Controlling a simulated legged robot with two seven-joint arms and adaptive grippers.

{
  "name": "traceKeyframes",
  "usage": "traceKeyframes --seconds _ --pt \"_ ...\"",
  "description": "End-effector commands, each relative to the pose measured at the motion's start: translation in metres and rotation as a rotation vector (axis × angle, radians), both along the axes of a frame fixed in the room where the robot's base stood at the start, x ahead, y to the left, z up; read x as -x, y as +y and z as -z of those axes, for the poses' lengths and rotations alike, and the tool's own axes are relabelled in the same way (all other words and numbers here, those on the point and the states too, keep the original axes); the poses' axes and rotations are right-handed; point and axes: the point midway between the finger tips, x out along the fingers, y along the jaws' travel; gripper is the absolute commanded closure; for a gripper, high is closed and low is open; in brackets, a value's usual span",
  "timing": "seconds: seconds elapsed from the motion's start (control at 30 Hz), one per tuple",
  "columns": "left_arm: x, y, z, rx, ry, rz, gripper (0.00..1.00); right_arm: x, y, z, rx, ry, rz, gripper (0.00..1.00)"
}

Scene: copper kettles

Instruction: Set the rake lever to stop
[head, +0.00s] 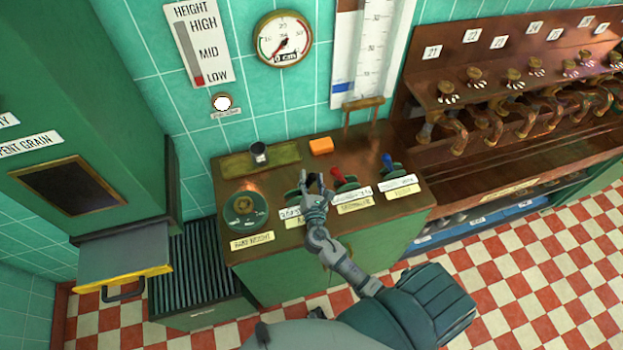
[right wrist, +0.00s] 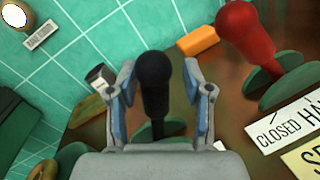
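The rake lever has a black knob (right wrist: 155,85) that stands upright in the right wrist view. In the head view my right gripper mostly hides it, and its label (head: 293,213) is partly covered. My right gripper (head: 313,183) is over the control cabinet. In the right wrist view its two fingers (right wrist: 158,88) are apart, one on each side of the black knob, with a gap showing on both sides. I cannot read the lever's setting. My left gripper is not in view.
A red lever (right wrist: 245,40) stands close on the right, and a blue lever (head: 387,160) beyond it. A round dial (head: 245,209) is left of my gripper. An orange block (head: 321,146) and a small dark cup (head: 259,152) are behind on the cabinet top (head: 290,155).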

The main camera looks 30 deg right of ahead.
Motion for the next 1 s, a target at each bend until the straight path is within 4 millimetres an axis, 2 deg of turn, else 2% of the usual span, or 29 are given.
traceKeyframes --seconds 0.03,0.17,0.43,0.6,0.73,1.0 --pt "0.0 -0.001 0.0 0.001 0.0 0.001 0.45 0.0 0.001 0.0 0.0 0.0 0.0 0.68" --pt "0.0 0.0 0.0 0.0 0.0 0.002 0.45 0.0 0.001 0.0 0.0 0.0 0.0 1.0" --pt "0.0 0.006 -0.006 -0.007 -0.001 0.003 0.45 -0.001 0.006 -0.003 0.045 0.013 -0.003 1.0" --pt "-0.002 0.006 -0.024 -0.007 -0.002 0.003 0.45 -0.007 0.03 -0.012 0.282 0.07 -0.004 1.0" --pt "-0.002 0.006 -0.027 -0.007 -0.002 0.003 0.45 -0.01 0.043 -0.011 0.42 0.102 -0.003 1.0" --pt "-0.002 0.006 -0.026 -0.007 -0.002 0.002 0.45 -0.01 0.045 -0.01 0.442 0.106 -0.002 1.0"
